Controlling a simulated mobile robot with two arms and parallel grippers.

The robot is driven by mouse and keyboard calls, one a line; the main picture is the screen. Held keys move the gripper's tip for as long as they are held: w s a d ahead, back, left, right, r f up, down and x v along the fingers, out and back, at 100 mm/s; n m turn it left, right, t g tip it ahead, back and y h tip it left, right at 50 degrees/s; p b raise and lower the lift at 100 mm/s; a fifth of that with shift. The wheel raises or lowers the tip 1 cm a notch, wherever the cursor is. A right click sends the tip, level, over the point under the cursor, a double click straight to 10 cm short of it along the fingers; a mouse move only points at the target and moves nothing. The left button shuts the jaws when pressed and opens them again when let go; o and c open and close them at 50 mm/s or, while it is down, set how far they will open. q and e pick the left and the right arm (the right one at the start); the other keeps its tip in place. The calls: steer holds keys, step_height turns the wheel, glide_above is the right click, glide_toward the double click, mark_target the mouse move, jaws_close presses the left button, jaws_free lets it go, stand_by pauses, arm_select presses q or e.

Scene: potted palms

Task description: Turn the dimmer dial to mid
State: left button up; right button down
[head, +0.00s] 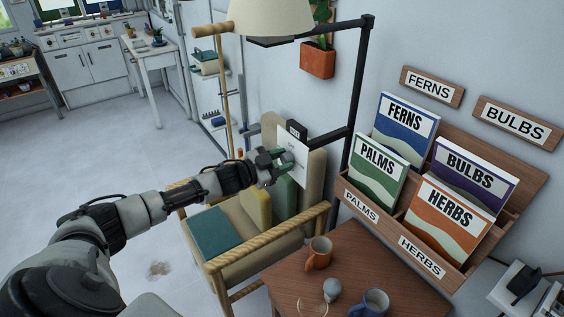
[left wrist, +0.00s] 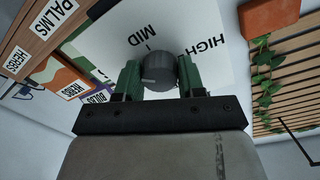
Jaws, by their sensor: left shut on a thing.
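The dimmer dial (left wrist: 158,68) is a dark grey round knob on a white plate (left wrist: 205,28) in the left wrist view. MID and HIGH are printed on the plate, upside down in that view, with a short tick by MID. My left gripper (left wrist: 160,78) has its green fingers shut on the dial, one on each side. I cannot clearly tell where the dial's pointer is. In the head view the white plate (head: 292,160) stands near the wall, and my left gripper (head: 276,166) is against it, hiding the dial. My right gripper is out of view.
A wooden rack (head: 407,226) of seed packets stands right of the plate. A cushioned armchair (head: 262,262) is below my arm. A lamp shade (head: 270,18) hangs above.

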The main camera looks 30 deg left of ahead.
arm_select(q)
steer(key=m+b, duration=0.1)
steer(key=m, duration=0.4)
steer(key=shift+m, duration=0.3)
steer(key=m+b, duration=0.1)
steer(key=m, duration=0.3)
steer(key=shift+y, duration=0.3)
steer(key=shift+m, duration=0.4)
steer(key=o, duration=0.9)
steer(key=shift+r, duration=0.1)
steer(key=shift+o, duration=0.2)
steer(key=shift+s+a, duration=0.15)
steer(key=shift+s, duration=0.1)
steer(key=b+v, duration=0.3)
steer(key=v, duration=0.7)
steer(key=shift+s, duration=0.15)
